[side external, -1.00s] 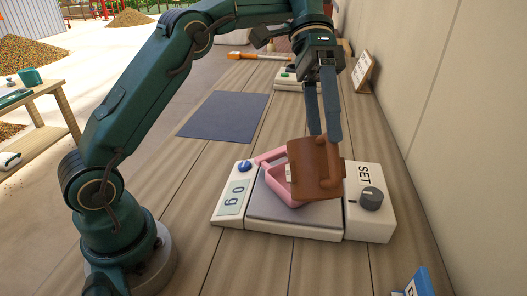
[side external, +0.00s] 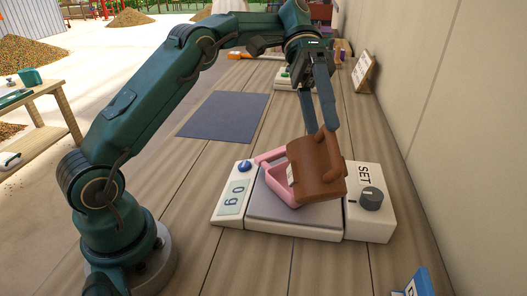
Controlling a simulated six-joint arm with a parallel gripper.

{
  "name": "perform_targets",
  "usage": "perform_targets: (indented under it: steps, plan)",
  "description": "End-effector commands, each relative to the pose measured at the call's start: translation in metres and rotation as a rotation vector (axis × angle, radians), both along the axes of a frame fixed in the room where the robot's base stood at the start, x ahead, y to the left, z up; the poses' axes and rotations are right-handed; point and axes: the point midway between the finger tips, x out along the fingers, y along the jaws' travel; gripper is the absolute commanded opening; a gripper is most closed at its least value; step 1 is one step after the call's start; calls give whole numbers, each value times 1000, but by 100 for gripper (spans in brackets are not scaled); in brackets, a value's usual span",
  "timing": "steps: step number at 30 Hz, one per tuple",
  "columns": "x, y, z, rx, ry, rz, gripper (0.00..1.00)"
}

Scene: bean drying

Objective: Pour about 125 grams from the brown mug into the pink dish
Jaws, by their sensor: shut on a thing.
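The brown mug (side external: 316,172) is tipped over, well off upright, above the pink dish (side external: 275,186). My gripper (side external: 321,122) reaches down from above and is shut on the mug's handle. The pink dish sits on the grey plate of a white scale (side external: 232,205), its right part hidden behind the mug. The scale's display (side external: 235,197) reads 0 g. No falling beans are visible, and the mug's inside is hidden.
The scale has a blue button (side external: 245,166) and a dark knob (side external: 371,198) marked SET. A dark mat (side external: 224,116) lies on the wooden table, with a second scale (side external: 287,78) farther back. A wall runs along the right. A blue object (side external: 418,283) is at the front right.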

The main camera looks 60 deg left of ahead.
Motion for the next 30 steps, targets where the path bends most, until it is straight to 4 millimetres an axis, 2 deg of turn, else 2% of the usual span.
perform_targets:
  steps: [6, 13, 23, 30]
  plan:
    - [1, 1, 0, -8, 3, 6, 0]
    - [9, 8, -2, -95, 43, 70, 0]
    - [9, 8, -2, -98, 43, 71, 0]
    - [14, 17, -8, -193, 84, 101, 0]
